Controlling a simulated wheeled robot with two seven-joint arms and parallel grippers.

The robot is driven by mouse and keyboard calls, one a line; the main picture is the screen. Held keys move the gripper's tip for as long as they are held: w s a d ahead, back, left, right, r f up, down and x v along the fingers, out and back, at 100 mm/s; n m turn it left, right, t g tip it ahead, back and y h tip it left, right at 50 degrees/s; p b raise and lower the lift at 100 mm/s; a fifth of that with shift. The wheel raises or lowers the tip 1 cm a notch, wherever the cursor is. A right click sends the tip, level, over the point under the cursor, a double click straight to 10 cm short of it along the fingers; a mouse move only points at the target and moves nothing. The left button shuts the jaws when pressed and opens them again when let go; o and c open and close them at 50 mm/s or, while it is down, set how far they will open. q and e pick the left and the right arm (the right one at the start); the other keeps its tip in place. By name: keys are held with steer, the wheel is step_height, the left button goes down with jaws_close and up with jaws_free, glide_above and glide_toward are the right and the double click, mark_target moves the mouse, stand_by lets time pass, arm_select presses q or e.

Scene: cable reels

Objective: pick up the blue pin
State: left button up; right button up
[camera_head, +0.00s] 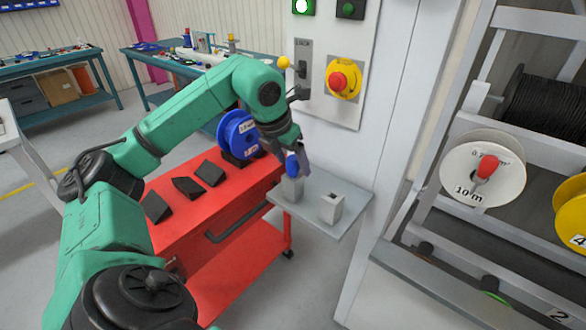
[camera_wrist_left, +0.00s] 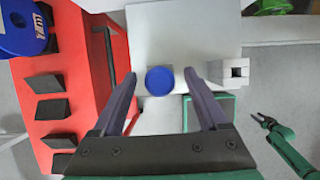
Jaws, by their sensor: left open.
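The blue pin (camera_head: 292,165) stands upright in a grey block on a light grey shelf on the white cabinet. In the left wrist view the round blue top of the pin (camera_wrist_left: 159,80) lies between my two fingers. My left gripper (camera_head: 293,171) is open above the block, pointing down. In the left wrist view, the left gripper (camera_wrist_left: 161,77) has one finger on each side of the pin, with a gap on both sides. The fingers partly hide the pin in the head view. My right gripper (camera_wrist_left: 262,119) shows small at the lower right of the wrist view, its jaws apart.
A second grey block (camera_head: 332,208) with a square hole stands on the shelf (camera_head: 350,222) close by. A red cart (camera_head: 235,196) with black wedges and a blue reel (camera_head: 238,134) is to the left. A rack with a white reel (camera_head: 482,168) is at the right.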

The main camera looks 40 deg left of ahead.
arm_select(q)
steer(key=shift+w+f, duration=0.2)
steer(key=shift+f, duration=0.15)
jaws_close()
steer(key=shift+r, duration=0.15)
step_height(320, 180, up, 20)
steer(key=p, duration=0.8)
